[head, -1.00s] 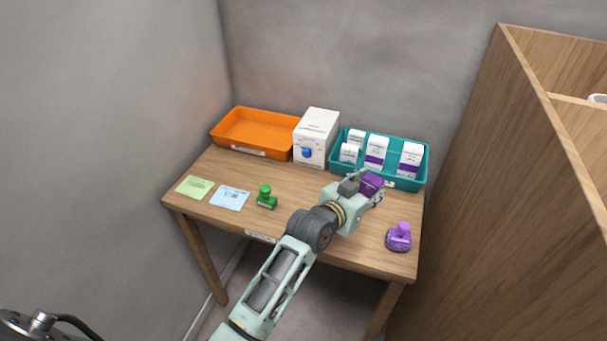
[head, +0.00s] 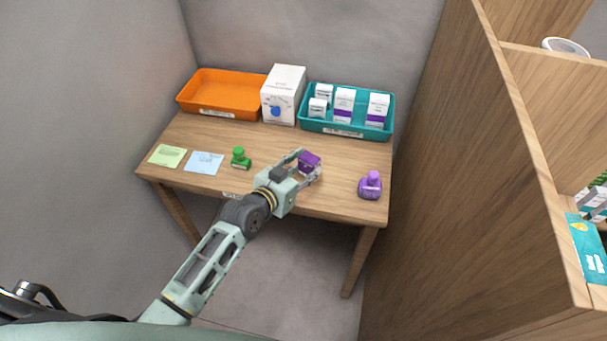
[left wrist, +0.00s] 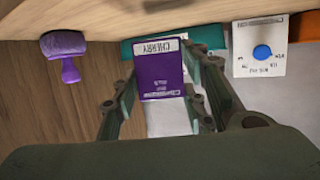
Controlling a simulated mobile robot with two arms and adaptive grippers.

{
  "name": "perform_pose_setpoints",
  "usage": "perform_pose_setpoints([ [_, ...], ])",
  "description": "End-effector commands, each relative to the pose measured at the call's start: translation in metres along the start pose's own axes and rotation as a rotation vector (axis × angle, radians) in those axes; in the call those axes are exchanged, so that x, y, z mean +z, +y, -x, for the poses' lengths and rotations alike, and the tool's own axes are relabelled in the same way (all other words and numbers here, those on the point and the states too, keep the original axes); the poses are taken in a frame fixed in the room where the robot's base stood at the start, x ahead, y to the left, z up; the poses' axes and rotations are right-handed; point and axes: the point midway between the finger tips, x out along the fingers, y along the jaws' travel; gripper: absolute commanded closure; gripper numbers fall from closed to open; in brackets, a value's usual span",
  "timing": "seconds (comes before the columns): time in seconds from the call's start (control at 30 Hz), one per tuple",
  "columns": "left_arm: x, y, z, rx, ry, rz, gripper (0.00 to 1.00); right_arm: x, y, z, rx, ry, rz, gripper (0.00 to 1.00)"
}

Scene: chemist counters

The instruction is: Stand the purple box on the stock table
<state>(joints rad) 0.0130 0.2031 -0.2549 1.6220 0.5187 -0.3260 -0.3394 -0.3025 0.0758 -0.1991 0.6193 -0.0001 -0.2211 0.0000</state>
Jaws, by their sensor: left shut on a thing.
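The purple box (head: 309,161) is held in my left gripper (head: 307,172), at the front middle of the wooden stock table (head: 270,150) in the head view. In the left wrist view the purple box (left wrist: 164,72) shows a purple face with a white "CHERRY" label, upside down in the picture, and the gripper fingers (left wrist: 160,105) stand on both sides of it. The gripper is shut on it. I cannot tell whether the box touches the table top. My right gripper is not in view.
An orange tray (head: 188,101), a white box (head: 284,93) and a teal tray (head: 345,131) with several white boxes line the table's back. A green stamp (head: 241,159) and paper notes (head: 203,163) lie left, a purple stamp (head: 370,186) right. A wooden partition (head: 440,150) stands right.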

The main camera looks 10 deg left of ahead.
Motion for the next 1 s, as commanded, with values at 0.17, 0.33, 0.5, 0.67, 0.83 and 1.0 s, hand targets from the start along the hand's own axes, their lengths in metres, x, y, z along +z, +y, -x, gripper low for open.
perform_pose_setpoints([
  [0.17, 0.028, 0.000, -0.008, 0.000, -0.006, -0.002, 0.82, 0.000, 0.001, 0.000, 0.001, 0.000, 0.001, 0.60],
  [0.33, 0.037, 0.000, -0.011, -0.001, -0.003, -0.001, 0.82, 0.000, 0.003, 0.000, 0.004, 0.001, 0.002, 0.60],
  [0.5, 0.037, 0.000, -0.011, 0.000, -0.002, -0.001, 0.82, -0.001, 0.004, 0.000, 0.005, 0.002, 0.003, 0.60],
  [0.67, 0.042, 0.000, -0.013, 0.000, -0.003, -0.002, 0.82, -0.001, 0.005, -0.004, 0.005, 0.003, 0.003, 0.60],
  [0.83, 0.040, 0.000, -0.012, 0.000, -0.003, -0.001, 0.45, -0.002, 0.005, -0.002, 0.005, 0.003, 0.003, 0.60],
  [1.0, 0.040, 0.000, -0.012, 0.000, -0.003, -0.001, 0.41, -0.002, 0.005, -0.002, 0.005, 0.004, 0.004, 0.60],
])
